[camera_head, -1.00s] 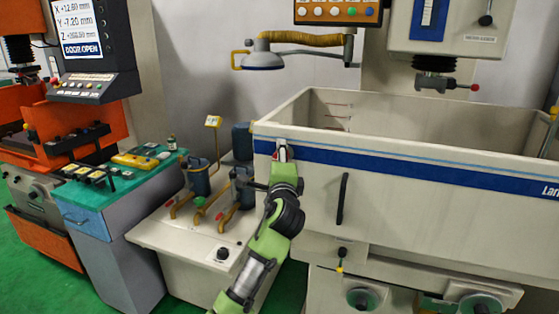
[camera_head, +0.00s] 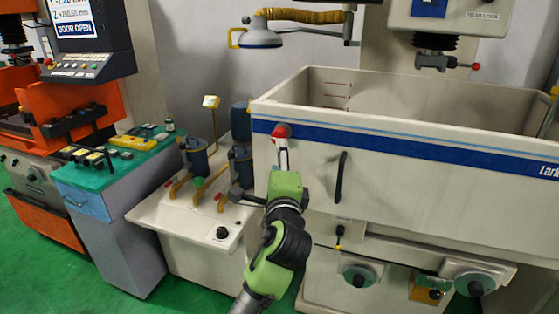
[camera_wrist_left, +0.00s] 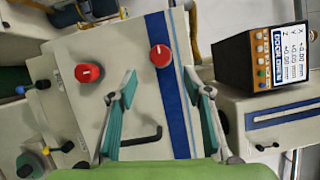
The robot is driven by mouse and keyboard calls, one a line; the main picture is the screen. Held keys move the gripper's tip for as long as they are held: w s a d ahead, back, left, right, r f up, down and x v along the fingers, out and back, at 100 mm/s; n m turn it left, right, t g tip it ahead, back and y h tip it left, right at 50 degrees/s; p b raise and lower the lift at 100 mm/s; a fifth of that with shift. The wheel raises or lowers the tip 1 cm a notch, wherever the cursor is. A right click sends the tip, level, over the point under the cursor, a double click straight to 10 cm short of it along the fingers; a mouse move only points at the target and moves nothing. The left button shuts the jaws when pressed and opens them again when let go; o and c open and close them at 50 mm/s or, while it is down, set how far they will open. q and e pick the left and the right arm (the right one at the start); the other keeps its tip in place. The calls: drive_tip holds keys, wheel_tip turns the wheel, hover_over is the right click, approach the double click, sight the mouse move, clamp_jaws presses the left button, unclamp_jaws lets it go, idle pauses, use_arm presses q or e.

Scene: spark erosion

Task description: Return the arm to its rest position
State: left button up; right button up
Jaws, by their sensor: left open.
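My left arm comes up from the bottom of the head view in front of the white tank (camera_head: 420,185). Its left gripper (camera_head: 283,153) points at the tank's front left, just below a red knob (camera_head: 281,131). In the left wrist view the gripper (camera_wrist_left: 160,82) has its two teal-padded fingers spread wide with nothing between them. One red knob (camera_wrist_left: 161,56) lies beyond the gap, and a second red knob (camera_wrist_left: 89,72) lies left of the fingers. The gripper appears clear of both. My right gripper is out of view.
A black handle (camera_head: 341,177) is on the tank front, right of the gripper. A white cabinet with pumps (camera_head: 165,222) and a teal-topped bench (camera_head: 110,162) stand left. Green floor (camera_head: 190,292) shows below.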

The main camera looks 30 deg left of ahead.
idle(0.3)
